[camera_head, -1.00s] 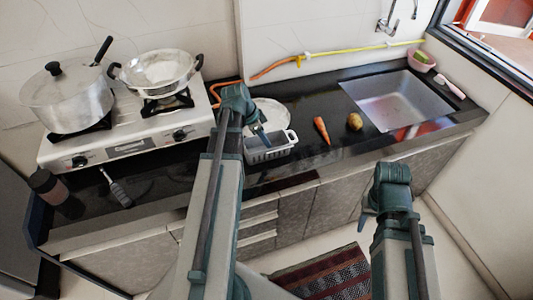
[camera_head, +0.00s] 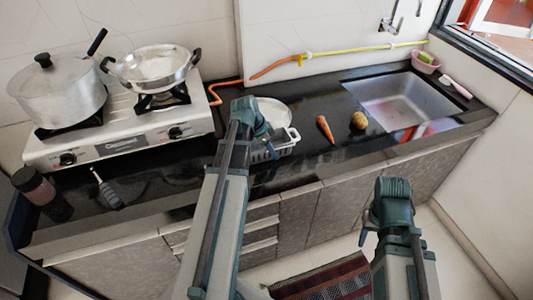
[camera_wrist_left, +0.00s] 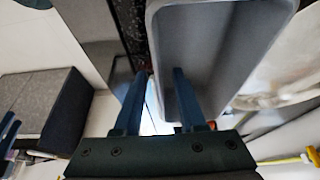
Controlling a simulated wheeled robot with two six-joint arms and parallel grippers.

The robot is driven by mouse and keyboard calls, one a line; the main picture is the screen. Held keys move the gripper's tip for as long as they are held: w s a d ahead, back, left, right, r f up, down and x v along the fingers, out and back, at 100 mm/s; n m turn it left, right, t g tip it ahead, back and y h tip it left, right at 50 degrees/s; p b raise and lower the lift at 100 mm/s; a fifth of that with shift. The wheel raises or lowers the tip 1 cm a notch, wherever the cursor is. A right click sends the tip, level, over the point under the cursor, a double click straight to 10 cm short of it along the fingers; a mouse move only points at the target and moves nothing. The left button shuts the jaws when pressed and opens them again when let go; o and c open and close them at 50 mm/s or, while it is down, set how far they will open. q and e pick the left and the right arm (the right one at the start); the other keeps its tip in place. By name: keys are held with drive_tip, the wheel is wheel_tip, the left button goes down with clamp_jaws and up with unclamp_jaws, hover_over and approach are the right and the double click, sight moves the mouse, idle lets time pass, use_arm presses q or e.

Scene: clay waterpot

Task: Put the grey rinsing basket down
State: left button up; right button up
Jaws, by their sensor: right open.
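The grey rinsing basket (camera_head: 287,144) is at the counter's front, partly hidden behind my left gripper (camera_head: 267,137). In the left wrist view the basket (camera_wrist_left: 228,45) is large and close. Its long side wall passes between the fingertips of my left gripper (camera_wrist_left: 161,80), one finger inside the basket and one outside. The fingers are apart by about the rim's width and appear shut on it. Whether the basket's underside touches the counter cannot be seen. My right gripper (camera_head: 366,237) is open and empty, low in front of the cabinets.
A white round plate (camera_head: 277,108) lies behind the basket. A carrot (camera_head: 325,128) and a potato (camera_head: 358,121) lie to its right, before the sink (camera_head: 405,97). The stove (camera_head: 125,130) with a pot and a pan stands left.

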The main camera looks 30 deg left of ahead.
use_arm(q)
drive_tip(key=shift+b+x, duration=0.3)
drive_tip(key=shift+x, duration=0.5)
drive_tip(key=shift+r, duration=0.1)
clamp_jaws()
idle(0.7)
